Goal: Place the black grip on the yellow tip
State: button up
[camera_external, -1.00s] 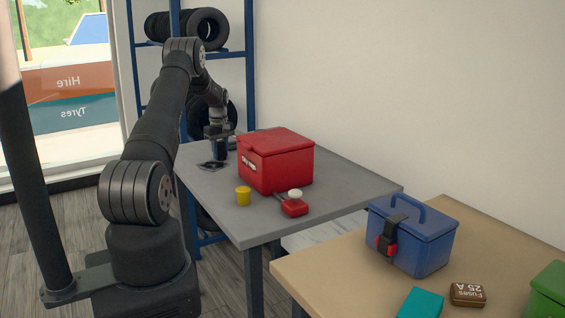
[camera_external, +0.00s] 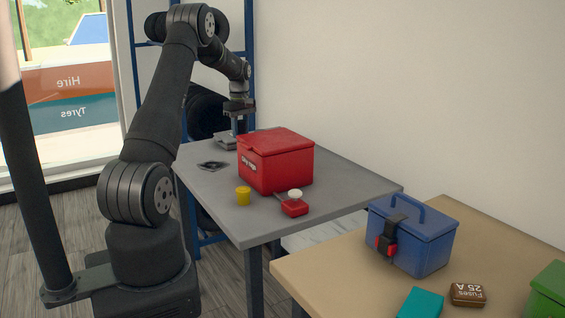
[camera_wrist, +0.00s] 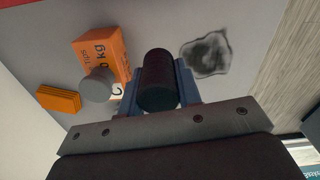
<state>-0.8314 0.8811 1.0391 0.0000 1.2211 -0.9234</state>
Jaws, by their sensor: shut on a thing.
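The black grip (camera_wrist: 159,80) is a dark cylinder held between my gripper's fingers in the wrist view. My gripper (camera_external: 239,122) is shut on it, above the back of the grey table near the red box's far left corner. The grip's lower end is hard to make out in the external view. The yellow tip (camera_external: 243,196) is a small yellow round piece standing on the table, in front of the red box and nearer the external camera than my gripper. I do not see it in the wrist view.
The red box (camera_external: 277,163) stands beside the yellow tip; a small red piece (camera_external: 295,208) is close by. A dark stain (camera_external: 213,165) marks the table. The wrist view shows an orange box (camera_wrist: 104,48), a grey cylinder (camera_wrist: 97,85) and an orange block (camera_wrist: 58,99).

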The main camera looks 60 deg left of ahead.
jog(key=r, duration=0.3)
jog(key=d+r, duration=0.1)
jog(key=r, duration=0.6)
jog(key=shift+w+d+r, duration=0.15)
jog(key=shift+w+r, duration=0.05)
jog(key=shift+r, duration=0.2)
jog(key=s+d+r+m, duration=0.1)
jog(key=s+d+m, duration=0.1)
jog(key=d, duration=1)
jog(key=s+d+r+m, duration=0.1)
jog(key=d+m, duration=0.1)
jog(key=d, duration=0.9)
jog(key=s+d+f+m, duration=0.25)
jog(key=s+d, duration=0.55)
jog(key=d, duration=0.5)
send_over(243, 188)
notch_tip(243, 188, down, 12)
jog(key=shift+r, duration=0.1)
jog(key=shift+f, duration=2.1)
jog(key=shift+f, duration=0.15)
